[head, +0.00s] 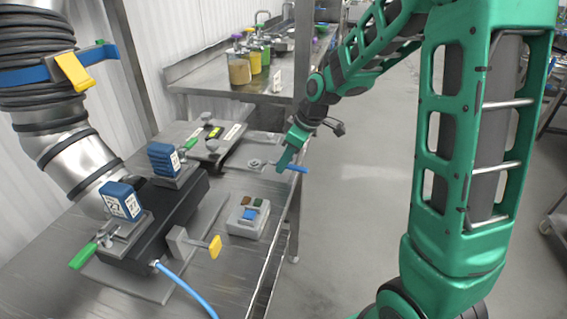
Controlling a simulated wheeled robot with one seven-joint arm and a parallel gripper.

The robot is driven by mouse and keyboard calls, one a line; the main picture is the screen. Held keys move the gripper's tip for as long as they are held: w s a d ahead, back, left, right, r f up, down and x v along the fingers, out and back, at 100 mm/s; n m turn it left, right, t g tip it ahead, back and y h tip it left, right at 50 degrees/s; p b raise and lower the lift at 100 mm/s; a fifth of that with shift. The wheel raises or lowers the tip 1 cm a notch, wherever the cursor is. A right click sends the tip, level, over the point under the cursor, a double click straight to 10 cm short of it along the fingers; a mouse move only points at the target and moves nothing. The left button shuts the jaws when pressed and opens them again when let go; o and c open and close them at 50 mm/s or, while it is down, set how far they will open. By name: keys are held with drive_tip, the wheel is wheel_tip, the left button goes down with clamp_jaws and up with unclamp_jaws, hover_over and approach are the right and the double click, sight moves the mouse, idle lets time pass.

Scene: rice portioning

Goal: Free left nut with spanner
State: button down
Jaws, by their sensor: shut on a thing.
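My gripper (285,164) is at the right edge of the steel bench, pointing down. It is shut on a spanner, whose blue handle (299,169) sticks out to the right past the bench edge. The spanner's grey end reaches left to a small round grey fitting (255,162) on a flat plate; I cannot tell whether they touch. Which nut is the left one cannot be told at this size. A grey knob (212,145) and another (208,117) stand on the fixture to the left.
The steel bench (235,287) carries a black block with two blue units (122,200) (163,159), green handles and a yellow-tipped lever (214,247). A grey button box (248,217) sits near the front edge. Jars stand on the bench behind. Floor (365,170) right is clear.

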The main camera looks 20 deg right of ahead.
drive_tip(key=shift+w, duration=0.1)
drive_tip(key=shift+w+d+n+g, duration=0.3)
drive_tip(key=shift+w+d+n, duration=0.3)
drive_tip(key=shift+n, duration=0.3)
drive_tip(key=shift+w, duration=0.1)
drive_tip(key=shift+w+d+n+y, duration=0.35)
drive_tip(key=shift+w+n+y, duration=0.2)
drive_tip(key=shift+n, duration=0.35)
drive_tip(key=shift+w+g, duration=0.1)
drive_tip(key=shift+g, duration=0.2)
drive_tip(key=shift+w, duration=0.1)
drive_tip(key=shift+w+d+n+g, duration=0.3)
drive_tip(key=shift+w+n, duration=0.3)
drive_tip(key=shift+n, duration=0.3)
